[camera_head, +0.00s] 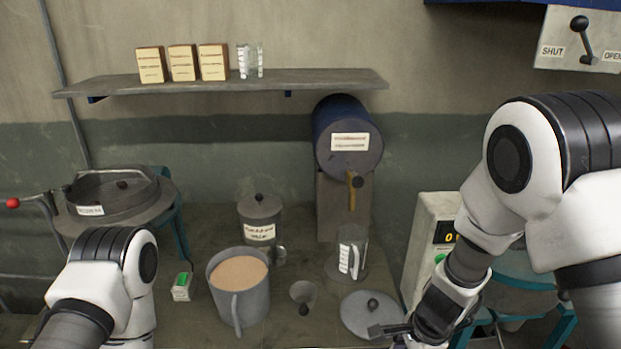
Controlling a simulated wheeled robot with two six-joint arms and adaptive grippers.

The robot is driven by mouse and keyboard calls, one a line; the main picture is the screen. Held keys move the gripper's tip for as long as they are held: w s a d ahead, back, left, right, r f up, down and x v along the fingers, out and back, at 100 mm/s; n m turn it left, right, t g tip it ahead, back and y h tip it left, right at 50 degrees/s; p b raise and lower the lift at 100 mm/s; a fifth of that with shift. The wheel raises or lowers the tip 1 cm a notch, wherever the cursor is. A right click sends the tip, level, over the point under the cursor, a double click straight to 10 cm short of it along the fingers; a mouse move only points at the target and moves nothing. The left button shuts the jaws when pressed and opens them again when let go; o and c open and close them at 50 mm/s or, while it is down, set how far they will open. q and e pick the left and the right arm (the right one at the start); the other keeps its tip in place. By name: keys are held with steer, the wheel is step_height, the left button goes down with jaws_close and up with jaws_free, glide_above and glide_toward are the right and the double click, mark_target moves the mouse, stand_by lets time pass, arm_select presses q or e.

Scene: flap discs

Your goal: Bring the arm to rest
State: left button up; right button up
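My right arm comes in from the right and bends down. Its gripper (392,331) is low in the picture, beside the round grey lid (368,312) with a dark knob. Whether it touches the lid, and whether its fingers are apart, I cannot tell. My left arm shows at the lower left, and its gripper is out of the picture. A grey pot (240,303) with tan contents stands open on the bench. A lidded canister (260,218) is behind it. A glass measuring jug (350,254) stands under the tap of a dark blue drum (345,140).
A small funnel-like cup (303,296) and a small box with a green top (182,287) stand near the pot. A device with a display (432,245) is beside my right arm. A wall shelf (215,86) holds boxes and glassware.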

steer(key=s+d+f+n+g+h, duration=0.1)
steer(key=s+d+f+n+g, duration=0.15)
steer(key=s+f, duration=0.5)
steer(key=s+d+f+n+g+h, duration=0.1)
steer(key=s+d+f+n, duration=0.3)
steer(key=s, duration=0.6)
steer(key=s+d+f+n+g+h, duration=0.1)
steer(key=s+d+f+n, duration=0.2)
steer(key=s+f, duration=0.45)
steer(key=w+n+t, duration=0.1)
steer(key=n, duration=0.1)
steer(key=w+a+r+n+t, duration=0.1)
steer(key=n, duration=0.1)
steer(key=w+a+n+t, duration=0.1)
steer(key=n+t, duration=0.1)
steer(key=shift+w+r+y, duration=0.3)
steer(key=shift+r+y, duration=0.05)
steer(key=shift+y, duration=0.05)
